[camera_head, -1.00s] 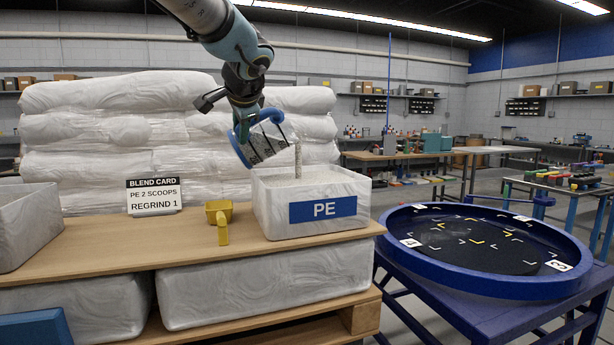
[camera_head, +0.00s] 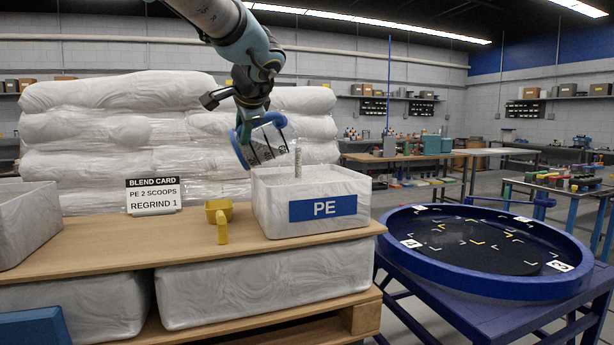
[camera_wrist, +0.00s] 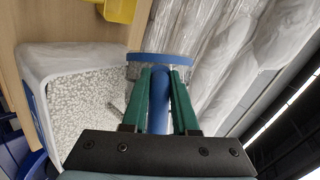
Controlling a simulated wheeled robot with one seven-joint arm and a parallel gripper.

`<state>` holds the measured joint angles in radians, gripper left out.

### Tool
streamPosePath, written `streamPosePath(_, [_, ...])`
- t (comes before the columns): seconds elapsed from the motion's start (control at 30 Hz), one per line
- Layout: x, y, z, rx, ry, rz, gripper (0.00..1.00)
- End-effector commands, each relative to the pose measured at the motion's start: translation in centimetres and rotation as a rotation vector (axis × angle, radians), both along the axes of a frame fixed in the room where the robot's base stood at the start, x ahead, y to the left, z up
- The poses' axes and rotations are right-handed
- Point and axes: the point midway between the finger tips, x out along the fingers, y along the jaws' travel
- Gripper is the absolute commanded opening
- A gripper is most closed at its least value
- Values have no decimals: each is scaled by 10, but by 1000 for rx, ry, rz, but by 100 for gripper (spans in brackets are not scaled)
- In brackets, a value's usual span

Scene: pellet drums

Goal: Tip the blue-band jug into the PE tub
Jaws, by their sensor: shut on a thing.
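The blue-band jug (camera_head: 268,148) is clear with dark markings and a blue rim and handle. My gripper (camera_wrist: 160,88) is shut on the jug's blue handle. The jug is tilted, its mouth down to the right, above the PE tub (camera_head: 262,209). A pale speckled stream (camera_head: 298,163) falls from the jug's lip into the tub. The white tub has a blue PE label and holds pale pellets, which also show in the wrist view (camera_wrist: 85,105). How much is left in the jug is hard to tell.
Another white tub (camera_head: 25,222) is at far left. A blue round turntable (camera_head: 480,255) stands right.

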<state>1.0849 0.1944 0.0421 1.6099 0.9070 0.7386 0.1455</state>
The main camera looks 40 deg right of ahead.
Motion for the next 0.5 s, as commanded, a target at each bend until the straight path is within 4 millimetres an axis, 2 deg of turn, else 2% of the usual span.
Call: streamPosePath(0.5, [-2,-3,-3,46,-31,-1,0])
